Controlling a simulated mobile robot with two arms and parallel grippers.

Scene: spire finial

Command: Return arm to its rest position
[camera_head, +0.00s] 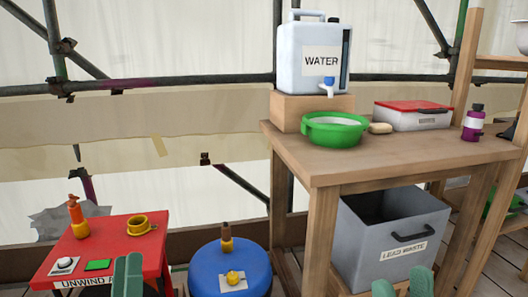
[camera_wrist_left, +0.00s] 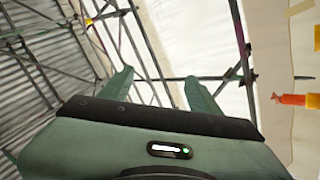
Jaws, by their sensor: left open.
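My left gripper (camera_head: 127,276) shows as green fingers at the bottom edge of the head view, in front of the red table. In the left wrist view its two green fingers (camera_wrist_left: 158,82) stand apart with nothing between them, so it is open and empty. My right gripper (camera_head: 402,284) shows only its green fingertips at the bottom edge, in front of the grey lead waste bin. The rest of both arms is out of the head view.
The red table (camera_head: 130,229) holds an orange-handled tool (camera_head: 77,216), a yellow ring-shaped cup (camera_head: 139,225) and a green pad (camera_head: 99,265). A blue drum (camera_head: 205,265) stands beside it. The wooden bench (camera_head: 335,165) bears a water container (camera_head: 310,55) and green basin (camera_head: 333,135). The lead waste bin (camera_head: 370,240) is below.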

